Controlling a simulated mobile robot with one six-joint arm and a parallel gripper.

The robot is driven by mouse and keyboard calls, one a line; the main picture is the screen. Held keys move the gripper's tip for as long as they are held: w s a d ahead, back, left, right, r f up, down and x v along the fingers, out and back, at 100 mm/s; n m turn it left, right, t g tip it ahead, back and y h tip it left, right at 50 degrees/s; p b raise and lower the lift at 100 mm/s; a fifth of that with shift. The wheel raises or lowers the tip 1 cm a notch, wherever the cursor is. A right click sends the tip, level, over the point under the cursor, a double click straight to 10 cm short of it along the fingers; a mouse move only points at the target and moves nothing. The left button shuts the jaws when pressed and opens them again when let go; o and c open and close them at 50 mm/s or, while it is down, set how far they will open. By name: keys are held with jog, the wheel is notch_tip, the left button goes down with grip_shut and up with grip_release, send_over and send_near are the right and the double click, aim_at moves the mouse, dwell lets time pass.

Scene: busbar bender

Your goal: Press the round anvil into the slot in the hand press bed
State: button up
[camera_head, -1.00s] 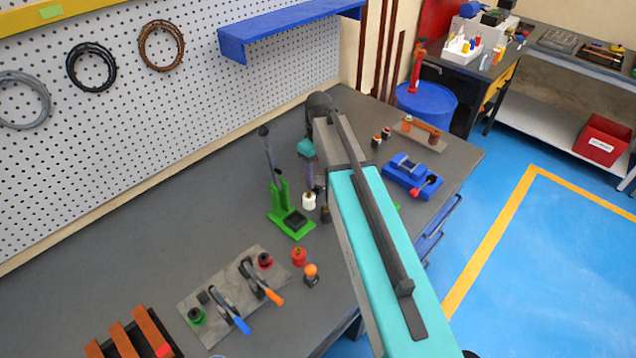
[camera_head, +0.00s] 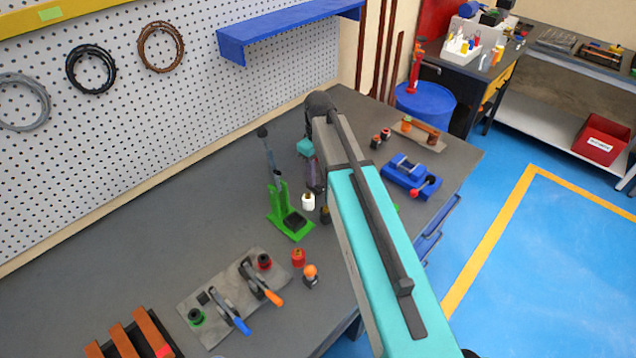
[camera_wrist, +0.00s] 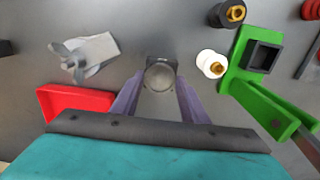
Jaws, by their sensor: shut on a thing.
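The round anvil (camera_wrist: 159,76) is a grey piece with a round face, held between the two purple fingers of my gripper (camera_wrist: 158,88) in the wrist view. My gripper (camera_head: 314,179) is shut on it, above the bench behind the hand press; the head view hides the anvil. The green hand press (camera_head: 280,205) stands upright on the bench with its lever raised. Its bed has a dark square slot (camera_head: 295,219), also seen in the wrist view (camera_wrist: 263,56). The anvil is outside the slot, to its left in the wrist view.
A white cylinder (camera_wrist: 212,63) with a brass top stands between gripper and press. A black one (camera_wrist: 228,14) is close by. A red tray (camera_wrist: 72,101) and a grey plate with a winged part (camera_wrist: 85,55) lie left. A blue vise (camera_head: 412,178) stands right.

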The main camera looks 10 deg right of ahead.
jog(key=shift+r+p, duration=0.85)
jog(key=shift+r, duration=0.55)
dwell(0.4)
notch_tip(320, 180, up, 5)
jog(key=p, duration=0.3)
dwell(0.4)
jog(key=shift+s+f+b, duration=0.1)
jog(key=shift+f+b, duration=0.1)
jog(key=shift+b, duration=0.15)
dwell(1.0)
jog(key=b, duration=0.2)
jog(key=s+f+b, duration=0.1)
jog(key=b, duration=0.1)
jog(key=shift+s+a+f, duration=0.1)
jog(key=shift+s, duration=0.2)
jog(key=s+b, duration=0.1)
jog(key=b, duration=0.2)
jog(key=s+m+b, duration=0.1)
jog(key=shift+s+a+f+b, duration=0.1)
jog(key=shift+s+f+b, duration=0.2)
jog(key=shift+b, duration=0.1)
jog(key=shift+r, duration=0.1)
jog(key=shift+s, duration=0.15)
